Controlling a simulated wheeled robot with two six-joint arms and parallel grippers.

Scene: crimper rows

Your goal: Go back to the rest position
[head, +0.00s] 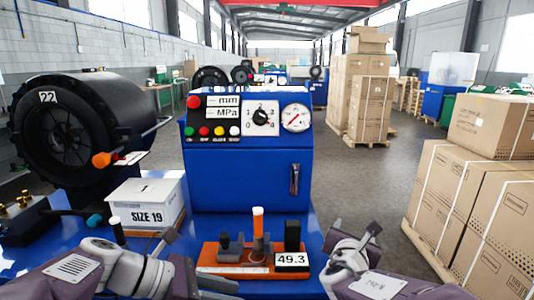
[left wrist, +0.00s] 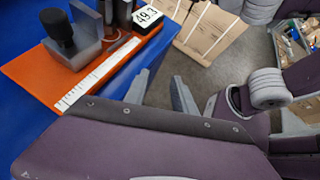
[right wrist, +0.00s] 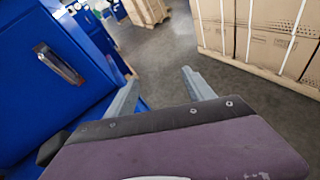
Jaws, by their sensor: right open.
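My left gripper (left wrist: 160,92) is open and empty; its two grey fingers stand apart in the left wrist view. My right gripper (head: 354,230) is open and empty in the head view, to the right of the orange gauge fixture (head: 212,257). Its spread fingers also show in the right wrist view (right wrist: 161,90), with bare floor beyond them. The fixture carries an orange-topped pin, dark blocks and a white display reading 49.3 (head: 291,261). In the left wrist view it lies at the upper left, apart from the fingers.
A blue crimper control cabinet (head: 246,180) stands behind the fixture. A white SIZE 19 box (head: 146,216) and a large black reel (head: 62,140) are at the left. Strapped cartons (head: 480,215) stand at the right. Grey floor (head: 370,185) is clear between.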

